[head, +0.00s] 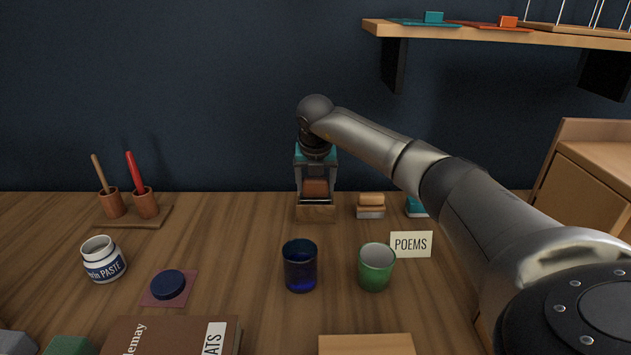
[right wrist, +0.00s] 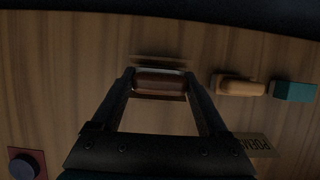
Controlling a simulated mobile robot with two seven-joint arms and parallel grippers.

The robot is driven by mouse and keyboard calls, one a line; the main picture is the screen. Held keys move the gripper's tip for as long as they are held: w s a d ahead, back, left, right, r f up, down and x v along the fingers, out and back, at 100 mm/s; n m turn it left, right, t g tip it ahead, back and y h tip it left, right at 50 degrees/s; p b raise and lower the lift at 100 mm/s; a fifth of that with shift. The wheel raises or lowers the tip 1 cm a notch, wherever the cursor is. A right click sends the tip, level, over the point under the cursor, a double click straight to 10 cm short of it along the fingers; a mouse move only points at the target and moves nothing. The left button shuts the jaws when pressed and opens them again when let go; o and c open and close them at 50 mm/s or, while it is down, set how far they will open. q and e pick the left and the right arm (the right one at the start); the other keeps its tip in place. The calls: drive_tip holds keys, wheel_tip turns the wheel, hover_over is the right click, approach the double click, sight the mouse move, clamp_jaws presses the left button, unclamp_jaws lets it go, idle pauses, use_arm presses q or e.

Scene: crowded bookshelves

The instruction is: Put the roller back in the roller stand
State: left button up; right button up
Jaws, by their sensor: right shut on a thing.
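The roller (head: 316,188), a short reddish-brown cylinder, is between the fingers of my right gripper (head: 316,184), which is shut on it. In the right wrist view the roller (right wrist: 159,83) lies crosswise between the two fingertips of the gripper (right wrist: 159,80). The roller stand (head: 316,214), a small wooden block, is directly below the roller at the back of the table. The roller looks very close to the stand; I cannot tell whether it rests in it. My left gripper is not in view.
A tan-topped block (head: 370,205) and a teal block (head: 416,207) stand right of the stand. In front are a blue glass (head: 300,266), a green cup (head: 376,267) and a POEMS card (head: 410,244). A paste jar (head: 103,260) stands left. The table just left of the stand is clear.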

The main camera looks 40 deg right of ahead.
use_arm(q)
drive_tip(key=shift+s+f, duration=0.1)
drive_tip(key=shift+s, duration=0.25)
use_arm(e)
drive_tip(key=shift+f, duration=0.25)
drive_tip(key=o, duration=1.2)
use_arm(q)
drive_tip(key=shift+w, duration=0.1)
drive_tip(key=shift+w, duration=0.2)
use_arm(e)
drive_tip(key=p+v, duration=0.1)
drive_tip(key=v, duration=0.5)
drive_tip(key=shift+r, duration=0.15)
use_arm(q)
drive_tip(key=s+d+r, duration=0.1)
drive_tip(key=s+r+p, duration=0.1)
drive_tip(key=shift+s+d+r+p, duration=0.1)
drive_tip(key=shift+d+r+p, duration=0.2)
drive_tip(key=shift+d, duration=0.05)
use_arm(e)
drive_tip(key=v, duration=0.9)
